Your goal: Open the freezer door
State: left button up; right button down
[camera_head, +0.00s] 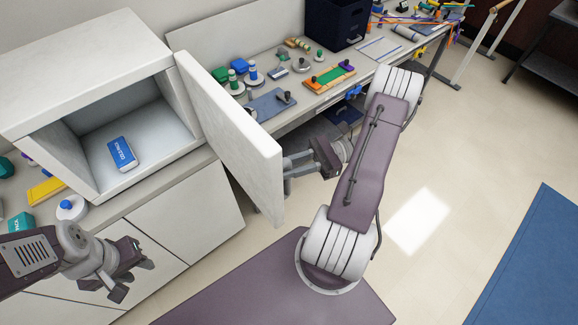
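The white freezer (85,60) stands on the counter at the left of the head view. Its door (232,125) is swung wide open to the right, so the inside shows. A blue and white cold pack (122,153) lies inside on the freezer floor. My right gripper (305,165) is at the outer face of the door, near its free edge. Grey bars show between it and the door; I cannot tell whether it grips them. My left gripper (122,272) is at the lower left, in front of the cabinet, open and empty, away from the door.
A long bench (365,75) behind the door carries dumbbells, small boards and a dark bin (337,22). A white cabinet (190,215) is below the freezer. A blue mat (530,265) lies on the right; the floor between is clear.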

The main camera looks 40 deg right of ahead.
jog(key=c, duration=1.5)
grip_release()
jog(key=shift+o, duration=1.3)
jog(key=shift+w, duration=0.1)
jog(key=shift+d+f, duration=0.15)
jog(key=shift+d, duration=0.15)
jog(key=b+v, duration=0.3)
jog(key=v, duration=0.5)
jog(key=shift+d, duration=0.2)
